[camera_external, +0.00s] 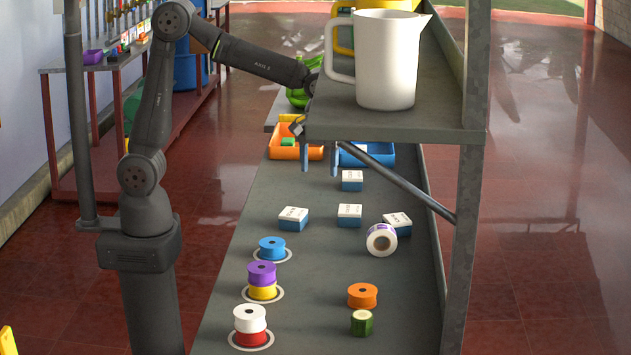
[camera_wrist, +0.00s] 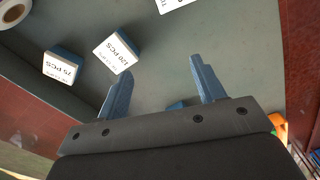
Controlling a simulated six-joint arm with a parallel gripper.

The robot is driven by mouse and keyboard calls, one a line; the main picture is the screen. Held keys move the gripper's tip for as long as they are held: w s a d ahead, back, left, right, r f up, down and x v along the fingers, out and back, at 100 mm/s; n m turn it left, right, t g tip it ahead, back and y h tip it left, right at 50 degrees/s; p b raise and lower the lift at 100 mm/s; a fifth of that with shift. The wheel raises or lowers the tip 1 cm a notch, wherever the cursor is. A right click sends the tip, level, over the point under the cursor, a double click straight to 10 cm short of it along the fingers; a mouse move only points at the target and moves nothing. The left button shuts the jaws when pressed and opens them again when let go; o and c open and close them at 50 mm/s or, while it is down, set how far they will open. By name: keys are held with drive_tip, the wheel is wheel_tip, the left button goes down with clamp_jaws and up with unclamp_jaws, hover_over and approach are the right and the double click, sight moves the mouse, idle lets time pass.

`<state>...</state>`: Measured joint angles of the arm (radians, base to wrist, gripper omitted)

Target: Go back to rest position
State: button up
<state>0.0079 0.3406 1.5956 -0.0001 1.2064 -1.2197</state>
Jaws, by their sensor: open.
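My gripper (camera_external: 320,158) is raised over the far part of the grey table, partly hidden behind the upper shelf in the external view. Its two blue fingers point down and stand apart. In the wrist view my gripper (camera_wrist: 160,85) is open, with nothing held between the fingers. A white-topped blue box (camera_external: 351,180) stands on the table just in front of and below the fingers. In the wrist view, boxes marked 120 PCS (camera_wrist: 116,52) and 75 PCS (camera_wrist: 62,66) lie beyond the left finger.
An orange bin (camera_external: 296,152) and a blue bin (camera_external: 380,155) stand at the far end. The shelf (camera_external: 440,118) carries a white pitcher (camera_external: 387,60).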

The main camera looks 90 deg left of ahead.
drive_tip(key=shift+s+d, duration=0.2)
drive_tip(key=shift+d, duration=0.65)
drive_tip(key=shift+s+d, duration=0.15)
drive_tip(key=shift+d, duration=0.65)
